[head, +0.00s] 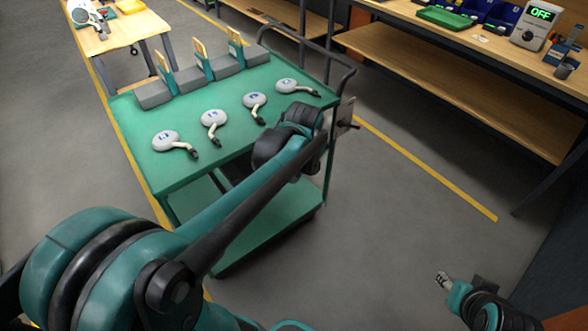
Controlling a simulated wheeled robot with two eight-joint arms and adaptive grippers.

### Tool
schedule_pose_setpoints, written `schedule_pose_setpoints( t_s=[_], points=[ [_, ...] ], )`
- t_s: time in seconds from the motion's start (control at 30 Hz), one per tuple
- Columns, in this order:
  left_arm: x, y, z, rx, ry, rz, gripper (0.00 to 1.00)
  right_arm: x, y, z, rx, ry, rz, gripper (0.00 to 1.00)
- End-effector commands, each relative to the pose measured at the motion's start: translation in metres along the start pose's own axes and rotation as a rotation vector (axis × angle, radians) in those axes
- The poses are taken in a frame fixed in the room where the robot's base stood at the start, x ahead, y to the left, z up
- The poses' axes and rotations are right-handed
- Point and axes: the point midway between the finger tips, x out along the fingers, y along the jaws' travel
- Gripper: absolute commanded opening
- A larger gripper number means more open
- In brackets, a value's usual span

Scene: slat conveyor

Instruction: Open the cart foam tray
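A green two-shelf cart (185,178) stands ahead. Along the back of its top runs a row of grey, foam-like blocks (226,69) with several upright teal and wooden pieces in it. I cannot tell which part is the foam tray. My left arm reaches across the cart's front right corner. Its wrist hides that part of the cart, and I cannot make out its fingers. A light grey piece with a dark, red-tipped rod (344,122) shows just beyond the wrist; I cannot tell what it belongs to. My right gripper (443,280) is low at the right, over the floor, apart from the cart.
Several pale round-headed paddles, one of them here (166,140), lie on the cart top. A dark push handle (318,49) rises at its right end. Floor between is clear.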

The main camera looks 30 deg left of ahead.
Motion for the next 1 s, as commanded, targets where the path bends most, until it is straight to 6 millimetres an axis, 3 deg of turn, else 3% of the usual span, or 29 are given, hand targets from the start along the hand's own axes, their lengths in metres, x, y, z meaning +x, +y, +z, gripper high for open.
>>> schedule_pose_setpoints(
  t_s=[0.03, 0.2, 0.4, 0.5, 0.73, 1.0],
  points=[
    [0.017, -0.014, -0.013, 0.019, -0.030, -0.005, 0.33, -0.001, 0.000, -0.001, 0.000, 0.000, 0.000, 0.40],
    [0.081, -0.054, -0.038, 0.098, -0.132, -0.006, 0.33, -0.004, 0.000, -0.003, 0.000, 0.000, 0.000, 0.40],
    [0.158, -0.089, -0.043, 0.173, -0.234, 0.008, 0.33, -0.007, 0.000, -0.005, 0.000, 0.000, 0.000, 0.40],
    [0.186, -0.100, -0.040, 0.199, -0.268, 0.016, 0.33, -0.008, 0.000, -0.006, 0.000, 0.000, 0.000, 0.40],
    [0.218, -0.108, -0.032, 0.223, -0.301, 0.026, 0.33, -0.006, 0.000, -0.004, 0.000, 0.000, 0.000, 0.40],
    [0.260, -0.108, -0.020, 0.222, -0.300, 0.026, 0.33, 0.009, 0.000, 0.006, 0.000, 0.000, 0.000, 0.40]
  ],
)
